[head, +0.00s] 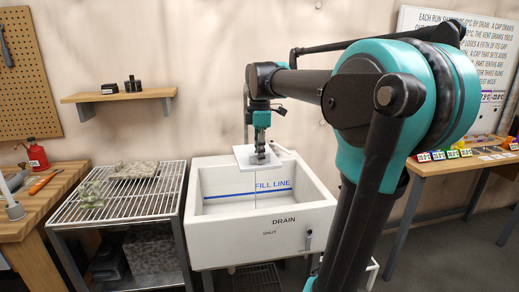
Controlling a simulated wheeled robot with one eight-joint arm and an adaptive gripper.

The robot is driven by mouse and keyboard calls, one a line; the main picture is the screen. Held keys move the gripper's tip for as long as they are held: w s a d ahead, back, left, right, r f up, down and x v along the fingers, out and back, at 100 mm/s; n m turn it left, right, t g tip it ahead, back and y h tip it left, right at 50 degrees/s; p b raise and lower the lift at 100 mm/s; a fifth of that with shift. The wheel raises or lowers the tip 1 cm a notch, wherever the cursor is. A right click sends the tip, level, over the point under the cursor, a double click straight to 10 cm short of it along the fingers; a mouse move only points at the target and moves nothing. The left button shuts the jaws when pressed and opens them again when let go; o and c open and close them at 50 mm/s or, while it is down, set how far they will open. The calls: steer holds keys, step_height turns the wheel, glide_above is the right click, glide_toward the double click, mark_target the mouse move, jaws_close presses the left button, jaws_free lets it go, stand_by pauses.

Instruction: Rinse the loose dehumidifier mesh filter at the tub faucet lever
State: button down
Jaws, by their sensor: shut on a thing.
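My gripper (260,153) points down over the back of the white tub (325,207) and is shut on a flat pale panel, which looks like the mesh filter (243,160). The panel lies roughly level above the tub, near its back wall; its mesh is too small to make out. A grey upright pipe (246,128), likely the faucet, stands behind it and is partly hidden by my gripper. A thin line runs down below the panel; I cannot tell whether it is water. The faucet lever is not clear to see.
The tub shows a blue fill line (272,186) and a drain lever (308,238) on its front. A wire rack table (130,208) stands left, a wooden bench (58,200) farther left. A table with coloured tags (425,168) stands right. A shelf (118,96) hangs on the wall.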

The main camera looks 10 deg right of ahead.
steer(key=s+a+r, duration=0.2)
steer(key=s+r, duration=0.1)
steer(key=s, duration=0.1)
steer(key=shift+a+r, duration=0.15)
steer(key=shift+r, duration=0.25)
stand_by(0.4)
